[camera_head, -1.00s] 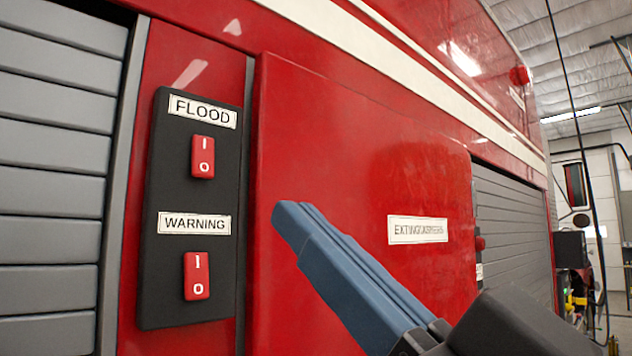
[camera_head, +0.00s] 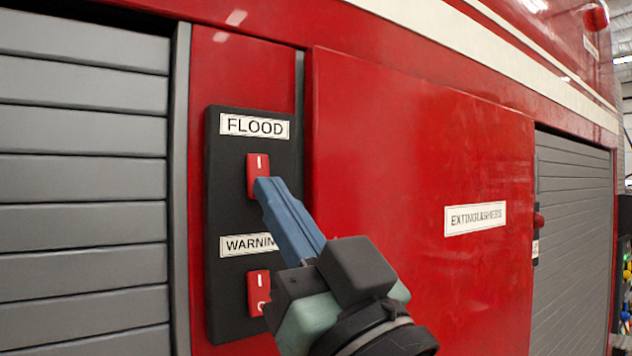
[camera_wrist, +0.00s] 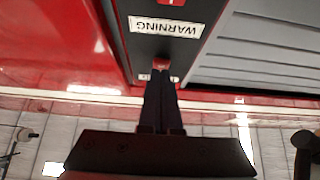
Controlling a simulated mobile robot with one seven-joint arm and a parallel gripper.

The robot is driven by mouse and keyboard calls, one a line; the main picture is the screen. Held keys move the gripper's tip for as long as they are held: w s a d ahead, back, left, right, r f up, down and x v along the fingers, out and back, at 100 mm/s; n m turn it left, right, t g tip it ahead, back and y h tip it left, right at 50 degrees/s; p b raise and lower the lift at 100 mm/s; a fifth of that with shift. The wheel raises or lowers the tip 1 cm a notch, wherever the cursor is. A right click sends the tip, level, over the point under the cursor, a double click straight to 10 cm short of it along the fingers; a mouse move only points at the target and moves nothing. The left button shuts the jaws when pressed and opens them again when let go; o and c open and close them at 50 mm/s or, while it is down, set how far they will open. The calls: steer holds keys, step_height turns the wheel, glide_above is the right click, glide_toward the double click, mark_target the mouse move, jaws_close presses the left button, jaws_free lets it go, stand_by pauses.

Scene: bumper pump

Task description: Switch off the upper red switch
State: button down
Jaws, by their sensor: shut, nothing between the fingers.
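The upper red switch (camera_head: 257,163) sits under the FLOOD label (camera_head: 254,126) on a black panel (camera_head: 225,180). Its "I" mark shows; its lower part is hidden behind my fingertips. My gripper (camera_head: 266,185) is shut and empty, with blue fingers together. The tips overlap the switch's lower half in the head view; I cannot tell whether they touch it. In the upside-down wrist view, a bit of the upper switch (camera_wrist: 161,63) shows just beyond the tips (camera_wrist: 160,72). The lower red switch (camera_head: 258,291) sits under the WARNING label (camera_head: 247,244), partly covered by my gripper.
A grey roller shutter (camera_head: 80,180) lies left of the panel. A raised red door (camera_head: 410,140) with an EXTINGUISHERS label (camera_head: 475,218) stands close on its right. Another grey shutter (camera_head: 570,230) is farther right.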

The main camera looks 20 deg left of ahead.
steer(key=shift+f, duration=0.1)
steer(key=b, duration=0.3)
steer(key=shift+w+a+f+t+y, duration=0.1)
steer(key=shift+w+a+t+y, duration=0.2)
steer(key=shift+y, duration=0.1)
steer(key=shift+s, duration=0.1)
